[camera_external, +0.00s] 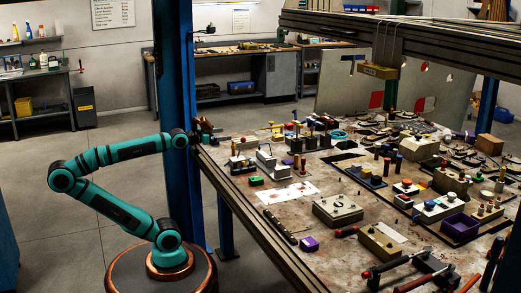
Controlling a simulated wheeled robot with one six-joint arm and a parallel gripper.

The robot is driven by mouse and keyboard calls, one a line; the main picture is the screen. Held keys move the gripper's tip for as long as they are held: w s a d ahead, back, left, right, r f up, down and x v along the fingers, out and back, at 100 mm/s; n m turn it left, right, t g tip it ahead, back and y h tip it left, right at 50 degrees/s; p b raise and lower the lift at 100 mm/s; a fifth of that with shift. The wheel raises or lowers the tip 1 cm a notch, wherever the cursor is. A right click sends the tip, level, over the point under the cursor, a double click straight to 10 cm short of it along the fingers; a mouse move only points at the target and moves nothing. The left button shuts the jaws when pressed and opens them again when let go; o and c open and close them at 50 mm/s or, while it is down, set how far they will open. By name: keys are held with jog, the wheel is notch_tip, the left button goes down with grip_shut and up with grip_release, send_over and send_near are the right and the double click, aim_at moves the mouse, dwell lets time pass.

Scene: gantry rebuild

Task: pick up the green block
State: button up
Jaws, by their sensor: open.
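A small green block (256,181) lies on the cluttered table near its left edge, left of a white sheet. My gripper (212,131) is at the end of my teal arm, at the table's far left edge. It is above and to the left of the green block, apart from it. The gripper is small and dark in this view; it is open, and I see nothing held in it.
A white sheet (288,193) lies right of the block. A white box (266,161) and red-handled tools (303,170) stand close behind it. A grey control box (338,210) and a purple block (309,244) are nearer the front. A blue post (176,80) rises behind my arm.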

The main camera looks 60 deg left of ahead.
jog(key=shift+c, duration=0.4)
jog(key=c, duration=0.4)
jog(key=shift+w, duration=0.1)
jog(key=g, duration=1.7)
send_over(256, 178)
notch_tip(256, 178, down, 17)
jog(key=shift+a+r, duration=0.1)
jog(key=shift+r, duration=0.05)
jog(key=shift+d+f, duration=0.15)
jog(key=shift+f, duration=1.35)
jog(key=shift+d+f, duration=0.1)
jog(key=shift+f, duration=1.35)
